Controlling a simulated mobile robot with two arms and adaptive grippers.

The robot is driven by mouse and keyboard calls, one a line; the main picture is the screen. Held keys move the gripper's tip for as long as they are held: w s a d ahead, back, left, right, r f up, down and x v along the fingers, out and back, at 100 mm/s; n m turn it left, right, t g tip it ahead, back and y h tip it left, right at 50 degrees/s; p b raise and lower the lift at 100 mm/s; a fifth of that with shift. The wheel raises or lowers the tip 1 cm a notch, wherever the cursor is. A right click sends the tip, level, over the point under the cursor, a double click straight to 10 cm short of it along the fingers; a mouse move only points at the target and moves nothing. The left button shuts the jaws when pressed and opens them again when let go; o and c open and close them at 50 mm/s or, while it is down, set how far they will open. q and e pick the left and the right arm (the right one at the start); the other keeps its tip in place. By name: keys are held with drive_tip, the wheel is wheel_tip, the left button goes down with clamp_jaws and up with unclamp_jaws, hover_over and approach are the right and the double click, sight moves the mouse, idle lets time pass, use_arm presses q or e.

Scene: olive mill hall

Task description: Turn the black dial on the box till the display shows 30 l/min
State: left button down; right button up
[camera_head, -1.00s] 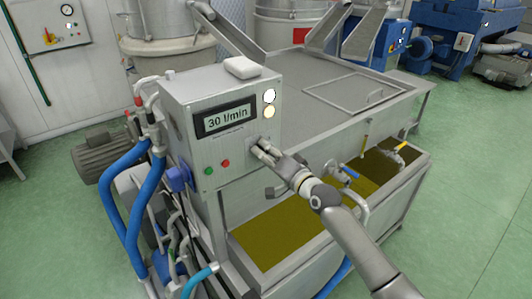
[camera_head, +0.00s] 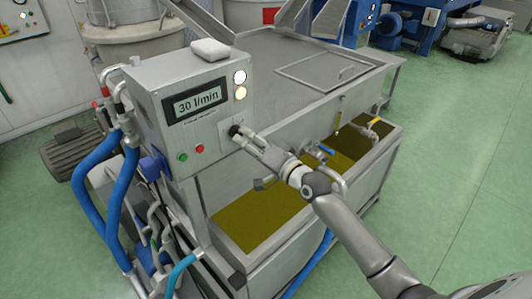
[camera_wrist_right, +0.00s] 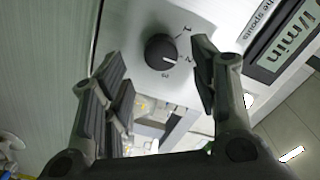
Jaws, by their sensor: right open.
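The grey box (camera_head: 190,135) has a display (camera_head: 198,100) that reads 30 l/min. The black dial (camera_head: 234,130) is on the box front, right of and below the display. In the right wrist view the dial (camera_wrist_right: 161,50) has a white mark pointing toward the 2 of its printed scale. My right gripper (camera_head: 243,138) is just in front of the dial. Its fingers (camera_wrist_right: 160,75) are open and apart, with the dial seen between and beyond them, touching neither. My left gripper is not in view.
A green button (camera_head: 183,157) and a red button (camera_head: 199,149) are below the display. A white item (camera_head: 210,50) lies on top of the box. Blue hoses (camera_head: 122,190) hang at the left. A tank with yellow-green liquid (camera_head: 255,218) is below my right arm.

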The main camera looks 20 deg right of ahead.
drive_tip(key=v, duration=0.7)
drive_tip(key=shift+s, duration=0.3)
drive_tip(key=shift+d, duration=0.1)
drive_tip(key=s+d+f+n+g+h+b, duration=0.1)
drive_tip(key=s+d+f+g+h, duration=0.15)
drive_tip(key=f, duration=1.05)
drive_tip(key=s+d+f+g+h, duration=0.15)
drive_tip(key=s+f, duration=0.25)
drive_tip(key=f, duration=0.9)
drive_tip(key=s+d+f+n+g+h+b, duration=0.1)
drive_tip(key=s+f+g, duration=0.2)
drive_tip(key=f, duration=1)
drive_tip(key=s+a+f+n+g+h, duration=0.1)
drive_tip(key=s+f+n+g, duration=0.3)
drive_tip(key=s+f, duration=1.4)
drive_tip(key=s+a+f+n+g, duration=0.1)
drive_tip(key=s+f, duration=0.1)
drive_tip(key=s, duration=0.5)
drive_tip(key=s+a+f+n+g, duration=0.1)
drive_tip(key=s+a+f+g, duration=0.1)
drive_tip(key=s, duration=0.5)
drive_tip(key=s+a+f+n+g+b, duration=0.1)
drive_tip(key=s+f, duration=0.3)
drive_tip(key=s, duration=0.4)
drive_tip(key=shift+n+g, duration=0.4)
drive_tip(key=shift+g, duration=0.1)
